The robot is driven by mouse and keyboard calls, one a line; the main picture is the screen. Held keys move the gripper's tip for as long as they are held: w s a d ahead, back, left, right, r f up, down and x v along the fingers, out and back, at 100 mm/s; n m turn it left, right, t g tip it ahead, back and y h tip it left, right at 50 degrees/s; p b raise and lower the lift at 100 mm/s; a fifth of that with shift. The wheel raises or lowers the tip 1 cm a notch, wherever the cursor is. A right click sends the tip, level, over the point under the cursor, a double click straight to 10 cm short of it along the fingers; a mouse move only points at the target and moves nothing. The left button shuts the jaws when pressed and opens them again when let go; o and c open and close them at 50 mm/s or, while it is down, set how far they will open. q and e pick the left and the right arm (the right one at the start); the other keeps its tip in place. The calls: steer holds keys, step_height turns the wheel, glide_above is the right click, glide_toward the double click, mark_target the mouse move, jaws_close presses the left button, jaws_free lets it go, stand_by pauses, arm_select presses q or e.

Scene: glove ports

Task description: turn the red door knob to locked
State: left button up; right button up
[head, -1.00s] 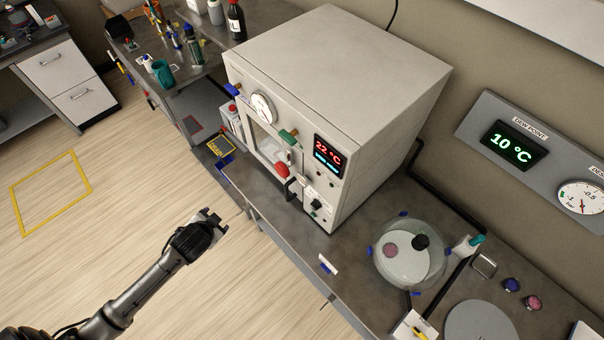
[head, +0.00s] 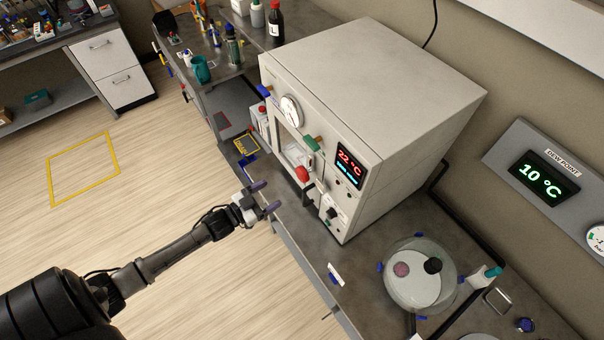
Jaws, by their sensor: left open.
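The red door knob (head: 302,174) is on the front of a white box-shaped oven (head: 373,90), below a green handle (head: 312,143) and left of a lit display reading 22 °C. My left gripper (head: 268,197) is open and empty, in front of the oven and a little to the left of and below the knob in the head view, apart from it. Its two fingers point toward the oven. The knob's marking is too small to read. My right gripper is not in view.
A blue knob (head: 264,91) and a round dial (head: 290,110) are also on the oven front. A glass desiccator (head: 418,273) stands on the bench right of the oven. The floor (head: 180,200) left of the bench is clear.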

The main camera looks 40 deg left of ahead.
mark_target(299, 176)
arm_select(q)
steer(key=p+x, duration=0.1)
steer(key=x, duration=1.1)
steer(key=shift+w+r+p, duration=0.1)
steer(key=shift+w+p, duration=0.3)
steer(key=c, duration=1)
